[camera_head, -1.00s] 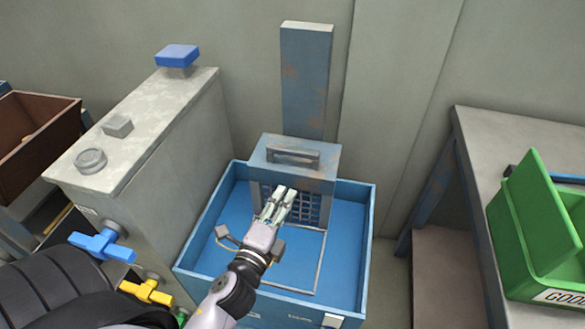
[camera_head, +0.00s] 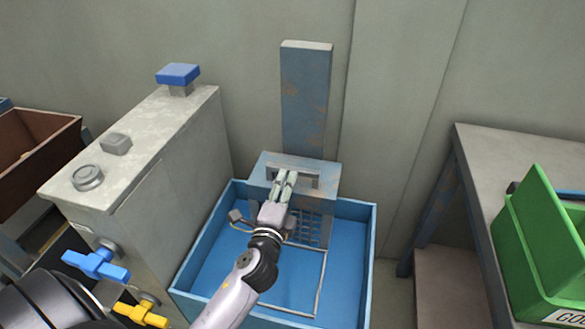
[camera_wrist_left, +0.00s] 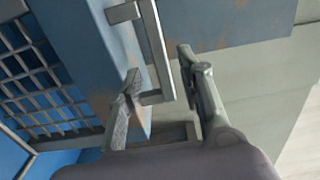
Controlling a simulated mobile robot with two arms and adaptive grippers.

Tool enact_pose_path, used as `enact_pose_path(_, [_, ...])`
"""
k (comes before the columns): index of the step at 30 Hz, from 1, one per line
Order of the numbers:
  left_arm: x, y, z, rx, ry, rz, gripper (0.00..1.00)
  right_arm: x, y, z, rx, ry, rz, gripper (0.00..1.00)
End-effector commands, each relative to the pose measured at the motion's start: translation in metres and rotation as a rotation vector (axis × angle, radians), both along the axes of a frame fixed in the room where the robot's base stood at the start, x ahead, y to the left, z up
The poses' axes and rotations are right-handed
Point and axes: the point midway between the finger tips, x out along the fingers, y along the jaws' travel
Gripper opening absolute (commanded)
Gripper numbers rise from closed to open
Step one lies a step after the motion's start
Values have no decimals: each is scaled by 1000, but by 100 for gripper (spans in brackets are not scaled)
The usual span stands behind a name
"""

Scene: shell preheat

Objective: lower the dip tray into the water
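The dip tray has a blue-grey block (camera_head: 262,174) with a grey bar handle (camera_head: 309,181) on its front and a metal grid (camera_head: 311,229) below. It is on a rusty blue upright post (camera_head: 305,95) at the back of the blue tank (camera_head: 366,255). My left gripper (camera_head: 285,180) is at the handle. In the left wrist view my left gripper (camera_wrist_left: 160,75) has its fingers apart, with the handle (camera_wrist_left: 153,40) end between or just beyond them. I cannot tell whether they touch it. The water surface is hard to make out. My right gripper is not in view.
A grey cabinet (camera_head: 160,150) with a blue knob (camera_head: 178,74) and blue (camera_head: 95,264) and yellow (camera_head: 140,314) valve handles stands left of the tank. A brown bin (camera_head: 38,140) is far left. At right a table (camera_head: 500,150) holds a green bin (camera_head: 545,250).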

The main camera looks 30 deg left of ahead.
Motion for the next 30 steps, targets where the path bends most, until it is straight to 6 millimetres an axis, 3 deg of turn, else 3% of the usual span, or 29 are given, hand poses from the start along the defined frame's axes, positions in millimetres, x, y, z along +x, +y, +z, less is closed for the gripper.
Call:
enact_pose_path(3, [25,6,1,3,-2,0,35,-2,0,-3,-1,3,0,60])
enact_pose_path(10, [54,14,0,1,-1,0,35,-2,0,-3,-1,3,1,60])
enact_pose_path(22, [61,16,0,0,0,0,35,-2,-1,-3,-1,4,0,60])
enact_pose_path(30, [61,16,0,0,0,0,18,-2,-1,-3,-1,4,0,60])
